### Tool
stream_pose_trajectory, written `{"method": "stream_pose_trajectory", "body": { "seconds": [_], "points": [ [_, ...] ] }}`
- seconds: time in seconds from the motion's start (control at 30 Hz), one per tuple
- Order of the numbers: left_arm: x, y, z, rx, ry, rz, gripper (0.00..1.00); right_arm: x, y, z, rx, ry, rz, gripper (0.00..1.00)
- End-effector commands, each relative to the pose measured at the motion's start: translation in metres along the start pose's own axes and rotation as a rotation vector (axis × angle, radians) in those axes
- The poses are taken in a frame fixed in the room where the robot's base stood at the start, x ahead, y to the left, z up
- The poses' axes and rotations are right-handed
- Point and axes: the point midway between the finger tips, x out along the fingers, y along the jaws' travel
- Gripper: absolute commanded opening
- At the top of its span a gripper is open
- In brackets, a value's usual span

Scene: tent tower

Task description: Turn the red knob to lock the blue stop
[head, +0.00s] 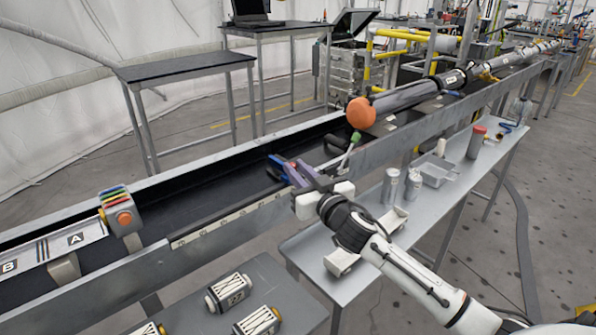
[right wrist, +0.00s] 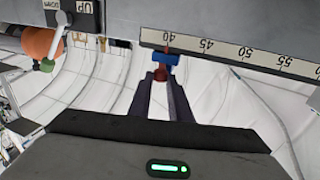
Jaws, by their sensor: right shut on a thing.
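The blue stop (head: 277,162) sits at the conveyor's near rail in the head view. In the right wrist view the blue stop (right wrist: 172,59) is just below the 40 mark of the scale strip. The small red knob (right wrist: 160,73) is under the stop, between the fingertips of my right gripper (right wrist: 161,80). My right gripper (head: 289,172) is shut on the red knob, and its dark fingers partly hide the knob in the head view. My left gripper is in neither view.
The scale strip (right wrist: 240,55) runs along the rail. A green-tipped lever (head: 355,138) stands right of my gripper, near an orange-ended tube (head: 361,113). A grey side table (head: 455,190) with cans and a tray lies at right. A button box (head: 124,218) is at left.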

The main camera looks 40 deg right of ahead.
Motion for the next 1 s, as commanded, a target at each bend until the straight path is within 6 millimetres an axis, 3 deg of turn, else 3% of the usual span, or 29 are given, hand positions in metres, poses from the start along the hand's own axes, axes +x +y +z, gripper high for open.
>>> {"method": "stream_pose_trajectory", "body": {
  "seconds": [0.53, 0.57, 0.67, 1.0],
  "points": [
    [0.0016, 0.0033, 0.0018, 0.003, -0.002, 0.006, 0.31, -0.0002, -0.0024, -0.0010, 0.001, -0.001, 0.091, 0.00],
    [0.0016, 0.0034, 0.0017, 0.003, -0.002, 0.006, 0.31, -0.0002, -0.0023, -0.0010, 0.001, -0.001, 0.091, 0.19],
    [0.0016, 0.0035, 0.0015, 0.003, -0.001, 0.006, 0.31, -0.0002, -0.0023, -0.0009, 0.001, -0.001, 0.091, 0.36],
    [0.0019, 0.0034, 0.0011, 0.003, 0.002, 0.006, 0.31, -0.0028, -0.0026, 0.0001, 0.001, -0.003, 0.091, 0.36]
  ]
}}
